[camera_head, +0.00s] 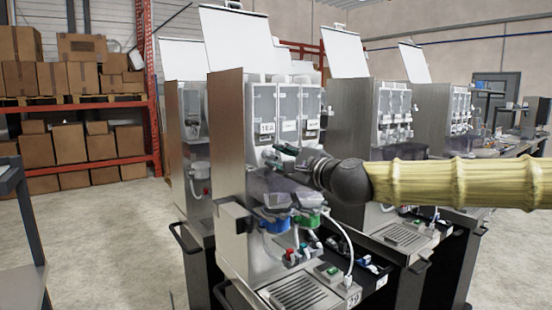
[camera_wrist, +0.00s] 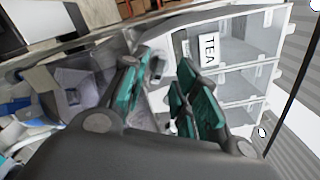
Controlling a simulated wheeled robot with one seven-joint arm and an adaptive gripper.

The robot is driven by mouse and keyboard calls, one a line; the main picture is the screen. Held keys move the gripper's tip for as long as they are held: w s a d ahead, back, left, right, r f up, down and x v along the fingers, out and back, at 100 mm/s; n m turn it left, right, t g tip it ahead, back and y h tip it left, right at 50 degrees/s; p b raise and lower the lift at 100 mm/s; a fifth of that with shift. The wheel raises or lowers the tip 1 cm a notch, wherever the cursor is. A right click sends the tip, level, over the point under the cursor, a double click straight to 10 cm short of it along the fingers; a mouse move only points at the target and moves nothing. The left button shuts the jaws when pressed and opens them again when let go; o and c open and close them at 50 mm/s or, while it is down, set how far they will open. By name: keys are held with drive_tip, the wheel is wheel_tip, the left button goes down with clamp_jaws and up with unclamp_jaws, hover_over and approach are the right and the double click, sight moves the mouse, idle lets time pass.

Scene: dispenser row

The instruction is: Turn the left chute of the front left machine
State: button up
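The front left machine (camera_head: 232,150) is a tall metal dispenser with clear canisters (camera_head: 287,112) behind white labels. In the wrist view the canister block (camera_wrist: 240,75) is tilted, with a TEA label on it. My gripper (camera_head: 282,156) is at the machine's front, just below the canisters. In the wrist view its teal-padded fingers (camera_wrist: 162,95) are apart. A pale, rounded part (camera_wrist: 157,70), apparently the left chute, shows between and beyond the fingertips; I cannot tell whether they touch it. In the head view my gripper and arm hide much of the chute area.
Below are blue and green mixing parts (camera_head: 275,220), thin tubes and a drip tray (camera_head: 298,291). More machines stand behind to the right (camera_head: 355,130). A shelf of cardboard boxes (camera_head: 68,143) is at the back left. The floor (camera_head: 105,240) at left is clear.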

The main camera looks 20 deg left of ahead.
drive_tip(key=shift+v, duration=2.6)
drive_tip(key=shift+w, duration=0.1)
